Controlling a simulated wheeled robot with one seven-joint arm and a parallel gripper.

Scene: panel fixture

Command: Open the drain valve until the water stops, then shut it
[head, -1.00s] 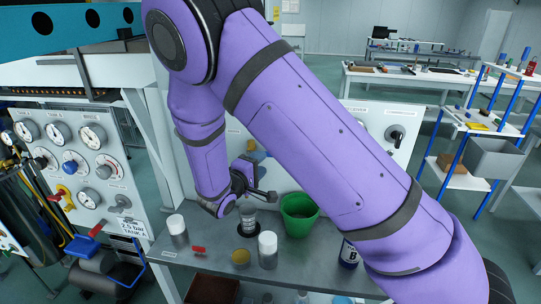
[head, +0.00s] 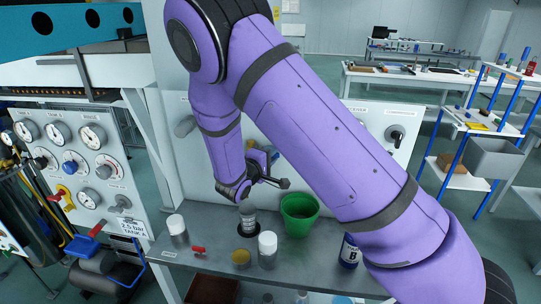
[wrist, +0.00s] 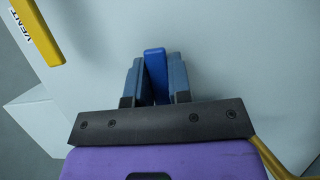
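My gripper (wrist: 156,82) has its two grey-blue fingers close on either side of a blue lever handle (wrist: 155,70) on the pale panel, and it appears shut on it. The blue handle's label is hidden, so I cannot tell whether this is the drain valve. In the head view my gripper (head: 268,178) is at the panel above the bench, partly hidden by my arm. Any water flow is too small or hidden to tell.
A yellow handle (wrist: 38,32) beside a VENT label is left of my gripper. The bench holds a green bucket (head: 300,214), white-capped bottles (head: 267,249), a yellowish cup (head: 241,259), a red-handled item (head: 198,251) and a dark bottle (head: 349,251). A gauge panel (head: 90,170) stands left.

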